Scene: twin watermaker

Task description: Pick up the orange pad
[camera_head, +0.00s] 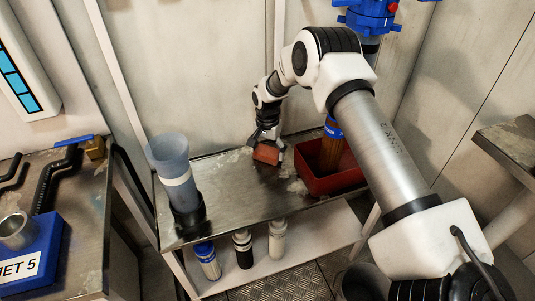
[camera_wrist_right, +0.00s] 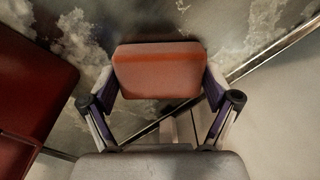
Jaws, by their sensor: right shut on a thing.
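The orange pad (camera_head: 266,154) is a small rounded block at the back middle of the metal shelf top in the head view. In the right wrist view the orange pad (camera_wrist_right: 160,70) lies between the two fingers. My right gripper (camera_head: 267,144) reaches down to it from above and is shut on it, one finger at each short side; the fingers also show in the right wrist view (camera_wrist_right: 160,98). I cannot tell whether the pad touches the shelf top. My left gripper is not in view.
A red tray (camera_head: 314,179) stands right of the pad on the metal shelf (camera_head: 235,205), with a brown cylinder in it. A blue-grey cylinder (camera_head: 172,160) stands at the shelf's left end. Several bottles (camera_head: 243,248) stand on the lower shelf. A wall is behind.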

